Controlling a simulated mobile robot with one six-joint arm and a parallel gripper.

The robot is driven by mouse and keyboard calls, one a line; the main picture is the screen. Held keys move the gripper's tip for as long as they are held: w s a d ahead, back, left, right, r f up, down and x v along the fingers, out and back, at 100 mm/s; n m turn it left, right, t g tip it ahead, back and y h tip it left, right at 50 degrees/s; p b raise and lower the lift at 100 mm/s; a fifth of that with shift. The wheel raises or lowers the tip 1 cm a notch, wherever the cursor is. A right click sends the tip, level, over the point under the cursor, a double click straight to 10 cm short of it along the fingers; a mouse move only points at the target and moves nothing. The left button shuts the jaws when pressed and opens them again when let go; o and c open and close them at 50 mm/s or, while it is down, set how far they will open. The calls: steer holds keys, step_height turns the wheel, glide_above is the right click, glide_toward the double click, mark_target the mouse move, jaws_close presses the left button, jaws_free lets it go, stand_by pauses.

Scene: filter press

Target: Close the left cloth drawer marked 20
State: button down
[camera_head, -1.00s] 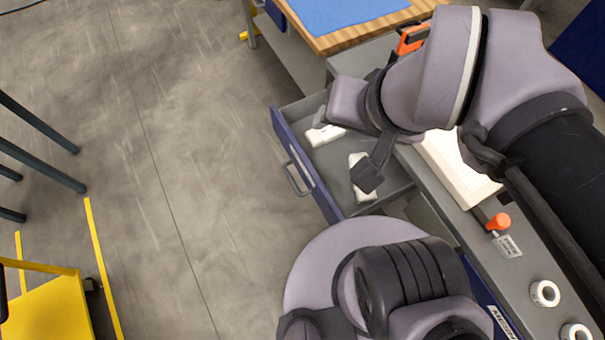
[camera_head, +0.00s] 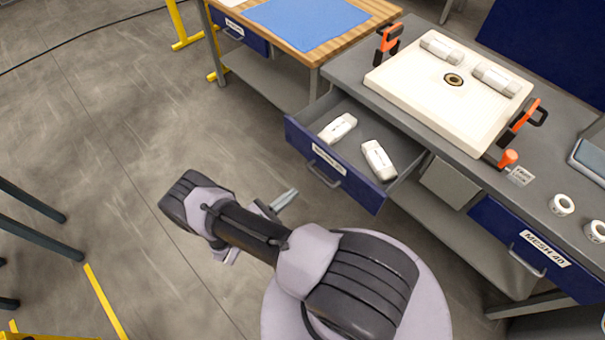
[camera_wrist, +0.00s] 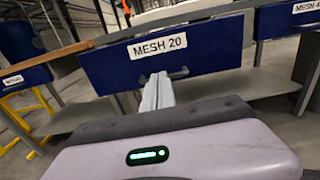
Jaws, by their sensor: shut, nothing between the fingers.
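The blue drawer marked MESH 20 (camera_head: 362,191) is pulled out from the grey bench. Two white cloth rolls, the left one (camera_head: 338,128) and the right one (camera_head: 379,160), lie inside it. Its front with the label (camera_wrist: 200,62) fills the middle of the wrist view, and its bar handle (camera_head: 324,174) faces me. My gripper (camera_head: 290,195) is shut and empty. It stands in front of the drawer and points at its front. In the wrist view the closed fingers (camera_wrist: 157,90) overlap the left part of the handle; in the head view a gap shows between them.
A second drawer marked MESH 40 (camera_head: 560,262) is at the right of the bench and looks shut. A white filter plate (camera_head: 440,105) with orange clamps lies on the bench top. A wooden-topped table (camera_head: 340,47) stands beyond. The floor (camera_head: 130,140) left of the drawer is clear.

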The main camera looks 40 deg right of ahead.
mark_target(329, 164)
steer(key=d, duration=0.4)
steer(key=d+b, duration=0.1)
steer(key=d, duration=0.4)
steer(key=w+d+b, duration=0.1)
steer(key=d, duration=0.4)
steer(key=shift+d, duration=0.2)
